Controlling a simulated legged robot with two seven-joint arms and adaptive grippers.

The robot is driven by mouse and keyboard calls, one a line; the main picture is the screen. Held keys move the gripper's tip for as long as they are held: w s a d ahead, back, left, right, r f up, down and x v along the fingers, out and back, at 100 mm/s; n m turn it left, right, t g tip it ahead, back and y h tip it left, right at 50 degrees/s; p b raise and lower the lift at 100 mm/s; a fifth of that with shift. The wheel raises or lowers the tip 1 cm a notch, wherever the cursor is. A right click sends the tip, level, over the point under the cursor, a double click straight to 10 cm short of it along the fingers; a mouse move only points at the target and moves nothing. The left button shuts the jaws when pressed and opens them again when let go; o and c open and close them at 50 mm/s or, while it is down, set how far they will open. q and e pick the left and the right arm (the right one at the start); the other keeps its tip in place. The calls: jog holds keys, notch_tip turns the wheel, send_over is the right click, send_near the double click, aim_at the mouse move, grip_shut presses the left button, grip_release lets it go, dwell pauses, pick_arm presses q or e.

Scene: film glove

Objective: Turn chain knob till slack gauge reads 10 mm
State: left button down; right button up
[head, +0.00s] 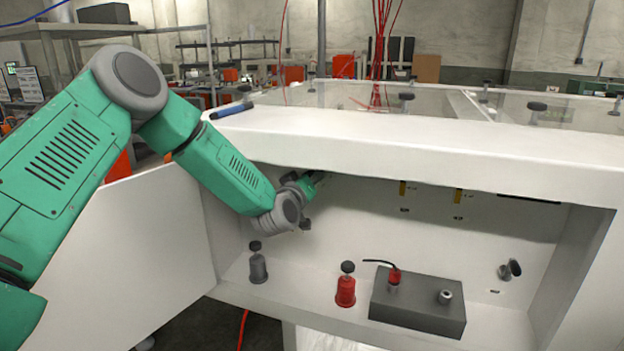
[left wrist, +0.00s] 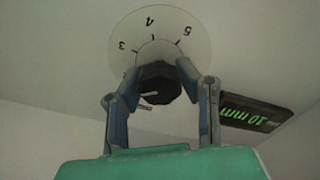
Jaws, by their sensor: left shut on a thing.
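My left arm reaches into the white cabinet from the left, and my left gripper (head: 312,182) is up near the back wall under the top ledge. In the left wrist view the gripper (left wrist: 160,78) is shut on a black knob (left wrist: 158,84), one finger on each side. Behind the knob is a pale round dial (left wrist: 122,42) with the marks 3, 4 and 5 showing upside down. To its right, a black slack gauge (left wrist: 252,114) shows green characters that look like 10 mm, tilted. In the head view the arm hides the knob and gauge. My right gripper is not in view.
On the cabinet floor stand a grey knobbed post (head: 258,268), a red knobbed post (head: 346,290) and a dark grey box (head: 418,305) with a cable. A small knob (head: 510,269) is on the right back wall. The white top ledge (head: 420,145) overhangs the arm.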

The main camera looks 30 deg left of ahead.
pick_arm(q)
jog(key=shift+f, duration=0.15)
jog(key=c, duration=1.1)
grip_release()
jog(key=shift+a, duration=0.15)
jog(key=shift+s, duration=0.15)
jog(key=v, duration=1.1)
jog(key=shift+s, duration=0.35)
